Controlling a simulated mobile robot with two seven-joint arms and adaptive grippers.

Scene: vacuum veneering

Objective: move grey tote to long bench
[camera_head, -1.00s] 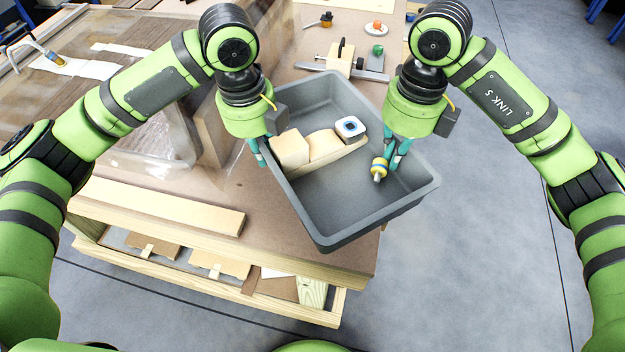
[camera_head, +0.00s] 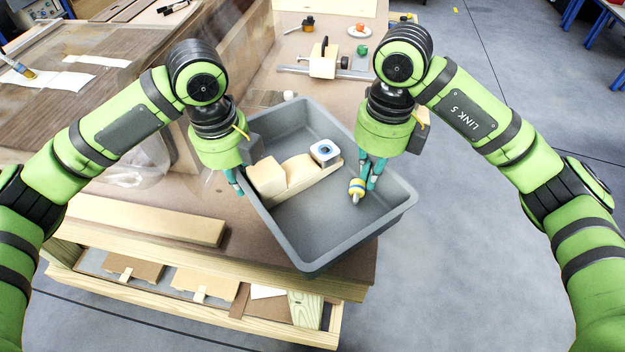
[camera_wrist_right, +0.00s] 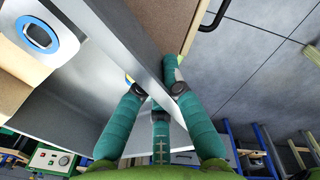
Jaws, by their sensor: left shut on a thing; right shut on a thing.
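The grey tote (camera_head: 350,232) is in the middle of the head view, over the front right corner of a brown-topped bench (camera_head: 226,256). Its right side extends past the bench edge over the floor. Whether it touches the top is unclear. It holds pale wooden blocks (camera_head: 267,177), a white item with a blue ring (camera_head: 325,151) and a yellow-blue piece (camera_head: 356,188). My left gripper (camera_head: 240,185) is shut on the tote's left wall; its fingertips are partly hidden. My right gripper (camera_head: 368,180) is shut on the right wall, which runs between its fingers in the wrist view (camera_wrist_right: 158,88).
A clear sheet covers panels left of the tote. A pale plank (camera_head: 145,219) lies along the bench front. Behind the tote are a wooden tool with a metal bar (camera_head: 324,62) and a small white cylinder (camera_head: 289,95). Open grey floor (camera_head: 480,270) lies to the right.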

